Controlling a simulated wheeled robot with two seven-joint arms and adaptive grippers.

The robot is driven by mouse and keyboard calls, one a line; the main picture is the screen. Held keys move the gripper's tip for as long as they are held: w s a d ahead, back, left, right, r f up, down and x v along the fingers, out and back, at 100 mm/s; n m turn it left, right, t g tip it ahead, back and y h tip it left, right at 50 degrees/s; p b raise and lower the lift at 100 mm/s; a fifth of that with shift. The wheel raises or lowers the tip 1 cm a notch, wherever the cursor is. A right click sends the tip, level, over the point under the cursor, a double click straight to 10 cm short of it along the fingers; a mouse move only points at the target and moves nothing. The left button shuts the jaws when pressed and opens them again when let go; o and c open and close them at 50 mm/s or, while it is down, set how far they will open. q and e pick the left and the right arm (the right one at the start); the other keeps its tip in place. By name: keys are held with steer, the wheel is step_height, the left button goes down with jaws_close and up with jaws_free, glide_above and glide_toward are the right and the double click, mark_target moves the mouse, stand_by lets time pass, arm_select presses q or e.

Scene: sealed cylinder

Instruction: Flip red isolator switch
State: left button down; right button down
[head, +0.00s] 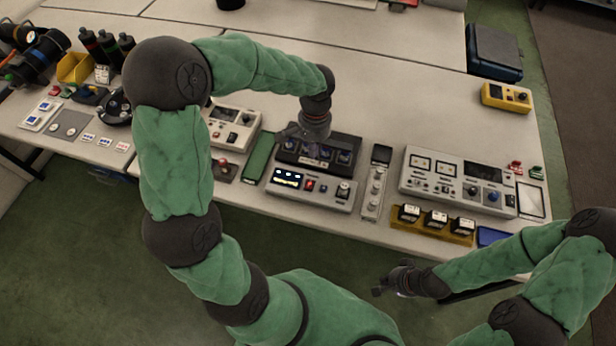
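A small red switch (310,185) sits on the front face of a grey control unit (333,199), to the right of a lit display. It is small, and I cannot tell its position. My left gripper (298,133) hangs over the dark panel of sockets (318,154) behind that unit, above and behind the red switch and apart from it. Its fingers are small and blurred against the dark panel, so their opening is unclear. My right gripper (389,292) is low in front of the bench, over the floor, with its fingers apart and nothing between them.
A larger grey console (459,183) stands to the right, with a yellow terminal block (432,224) before it. A green strip (259,157) and a unit with a red knob (223,165) lie to the left. The rear bench is mostly clear.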

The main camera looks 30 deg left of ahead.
mark_target(309, 184)
arm_select(q)
steer(key=m, duration=0.4)
steer(key=s+m+p, duration=0.1)
steer(key=m, duration=0.4)
steer(key=m+g+p, duration=0.1)
steer(key=m, duration=0.4)
steer(key=shift+s+a+r, duration=0.2)
steer(key=shift+s, duration=0.15)
steer(key=f+b, duration=0.1)
steer(key=f, duration=0.3)
steer(key=s+f+b, duration=0.1)
steer(key=f, duration=0.4)
steer(key=s+f+b, duration=0.1)
steer(key=f, duration=0.3)
steer(key=shift+d+f, duration=0.3)
steer(key=shift+f, duration=0.1)
